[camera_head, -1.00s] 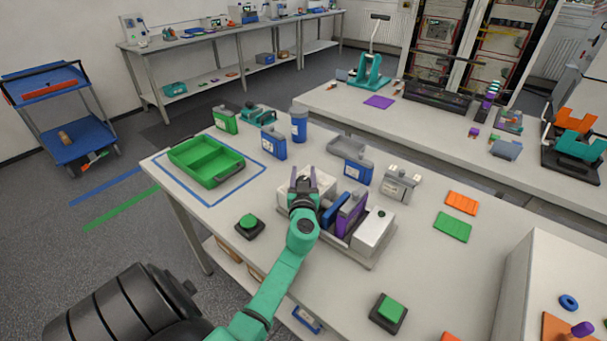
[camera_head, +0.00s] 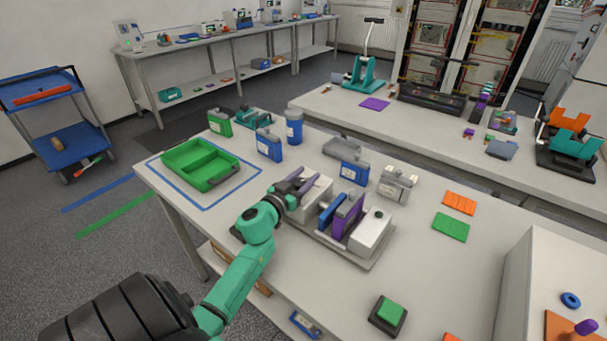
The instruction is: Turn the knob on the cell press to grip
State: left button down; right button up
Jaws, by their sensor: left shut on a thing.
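The cell press (camera_head: 368,234) stands on the near white table. It has white end blocks on a grey base, with a blue plate (camera_head: 331,209) and a purple plate (camera_head: 347,215) upright between them. My left gripper (camera_head: 296,183) reaches in from the left at the press's left end block (camera_head: 317,192). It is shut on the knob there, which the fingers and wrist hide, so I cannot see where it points. A small dark round part shows on top of the right end block. My right gripper is not in view.
A green tray (camera_head: 233,176) lies inside a blue outline at left. Bottles stand behind the press, including a blue one (camera_head: 269,145) and a grey one (camera_head: 397,184). A green button (camera_head: 389,310) sits at the front.

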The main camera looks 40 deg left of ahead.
pick_arm(q)
jog(key=shift+d+m+h, duration=0.15)
jog(key=shift+m+h, duration=0.35)
jog(key=shift+h, duration=0.3)
jog(key=shift+f, duration=0.1)
jog(key=shift+c, duration=1.4)
grip_release()
jog(key=s+b, duration=0.1)
jog(key=s, duration=1.3)
jog(key=shift+s, duration=0.3)
